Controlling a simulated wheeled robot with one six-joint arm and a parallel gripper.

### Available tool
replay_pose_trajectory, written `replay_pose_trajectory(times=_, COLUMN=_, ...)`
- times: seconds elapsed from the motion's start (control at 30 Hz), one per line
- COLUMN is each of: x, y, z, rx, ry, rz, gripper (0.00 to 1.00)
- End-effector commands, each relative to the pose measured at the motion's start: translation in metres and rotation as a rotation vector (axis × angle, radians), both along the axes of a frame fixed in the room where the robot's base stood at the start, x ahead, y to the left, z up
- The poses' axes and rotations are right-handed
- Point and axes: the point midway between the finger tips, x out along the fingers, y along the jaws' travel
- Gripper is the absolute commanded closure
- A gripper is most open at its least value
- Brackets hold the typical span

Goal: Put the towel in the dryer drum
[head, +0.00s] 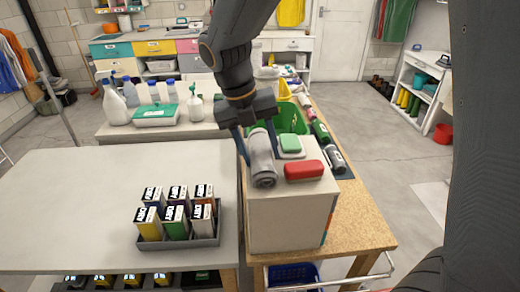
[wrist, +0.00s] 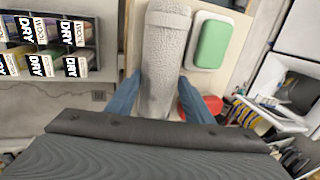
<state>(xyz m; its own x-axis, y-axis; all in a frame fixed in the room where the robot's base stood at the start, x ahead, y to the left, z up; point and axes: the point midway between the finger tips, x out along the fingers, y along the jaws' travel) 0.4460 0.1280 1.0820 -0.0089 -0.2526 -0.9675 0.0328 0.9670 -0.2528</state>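The towel is a light grey roll (head: 262,158) lying near the front left of the top of a white box-like cabinet (head: 285,218). In the wrist view the towel (wrist: 163,50) runs from the top edge down to my gripper's dark body. My gripper (head: 260,153) points down over it, with a blue finger on each side. In the wrist view the fingertips (wrist: 161,78) lie close against both sides of the towel; whether they squeeze it cannot be told. A white unit with a dark rounded opening (wrist: 300,90) shows at the right of the wrist view; whether it is the dryer is unclear.
A green block on a white dish (head: 290,145) and a red case (head: 304,170) sit right of the towel. A tray of labelled cartons (head: 178,242) stands on the left table. A green bin (head: 294,118) is behind. Floor at right is partly open.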

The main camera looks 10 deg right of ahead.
Motion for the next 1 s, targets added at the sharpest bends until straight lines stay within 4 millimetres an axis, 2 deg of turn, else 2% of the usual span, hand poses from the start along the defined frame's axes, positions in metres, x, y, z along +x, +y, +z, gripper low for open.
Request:
replay_pose_trajectory(times=0.03, x=0.0, y=0.0, z=0.0, rx=0.0, ry=0.0, rz=0.0, gripper=0.45)
replay_pose_trajectory(times=0.1, x=0.0, y=0.0, z=0.0, rx=0.0, ry=0.0, rz=0.0, gripper=0.35)
replay_pose_trajectory(times=0.5, x=0.0, y=0.0, z=0.0, rx=0.0, ry=0.0, rz=0.0, gripper=0.35)
replay_pose_trajectory(times=0.63, x=0.0, y=0.001, z=0.006, rx=0.001, ry=-0.001, rz=-0.001, gripper=0.35)
replay_pose_trajectory(times=0.77, x=0.002, y=0.006, z=0.023, rx=0.003, ry=-0.004, rz=-0.001, gripper=0.35)
replay_pose_trajectory(times=1.0, x=0.002, y=0.018, z=0.071, rx=0.002, ry=-0.004, rz=0.0, gripper=0.35)
